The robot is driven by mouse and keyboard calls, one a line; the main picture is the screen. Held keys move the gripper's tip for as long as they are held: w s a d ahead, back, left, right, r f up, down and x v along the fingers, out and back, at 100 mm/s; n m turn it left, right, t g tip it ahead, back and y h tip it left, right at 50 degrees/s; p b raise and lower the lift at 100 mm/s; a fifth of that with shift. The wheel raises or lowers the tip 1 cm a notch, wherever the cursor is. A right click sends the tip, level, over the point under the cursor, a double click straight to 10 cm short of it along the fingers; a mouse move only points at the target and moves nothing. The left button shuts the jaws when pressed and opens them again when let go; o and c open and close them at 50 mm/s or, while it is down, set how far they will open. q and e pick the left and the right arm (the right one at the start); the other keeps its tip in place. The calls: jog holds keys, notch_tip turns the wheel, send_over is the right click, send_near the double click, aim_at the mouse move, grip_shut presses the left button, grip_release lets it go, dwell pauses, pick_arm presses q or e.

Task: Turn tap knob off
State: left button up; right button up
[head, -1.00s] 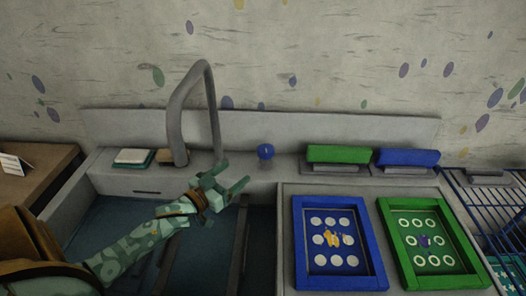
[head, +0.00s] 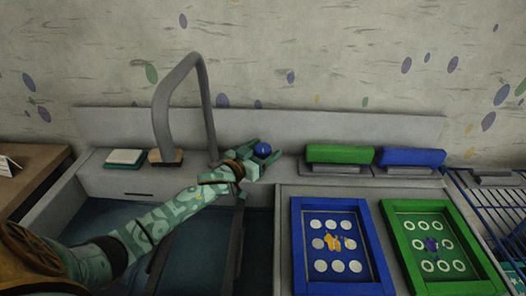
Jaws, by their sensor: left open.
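The tap knob (head: 263,150) is a small blue ball on the grey sink ledge, right of the grey tap (head: 157,118) with its tall bent spout. My left gripper (head: 263,157) is open, with its green fingers around or right beside the knob. I cannot tell whether the fingers touch it. The knob's lower part and stem are hidden by the gripper. My right gripper is not in view.
The sink basin (head: 95,222) lies below my left arm. A blue frame (head: 297,245) and a green frame (head: 398,250) lie on the right counter. A green block (head: 340,154) and a blue block (head: 411,157) sit behind them. A white sponge-like pad (head: 125,157) is at left.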

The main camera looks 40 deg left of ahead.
pick_arm(q)
jog(key=c, duration=1)
jog(key=shift+o, duration=0.2)
jog(key=shift+r+m+h, duration=0.1)
jog(key=shift+m+h, duration=0.5)
jog(key=shift+h, duration=0.3)
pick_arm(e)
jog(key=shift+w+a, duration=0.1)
pick_arm(q)
jog(key=o, duration=1)
jog(key=shift+c, duration=0.2)
jog(key=shift+s, duration=0.15)
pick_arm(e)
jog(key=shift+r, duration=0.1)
pick_arm(q)
jog(key=p+v, duration=0.5)
jog(key=v, duration=1.1)
jog(key=shift+a, duration=0.3)
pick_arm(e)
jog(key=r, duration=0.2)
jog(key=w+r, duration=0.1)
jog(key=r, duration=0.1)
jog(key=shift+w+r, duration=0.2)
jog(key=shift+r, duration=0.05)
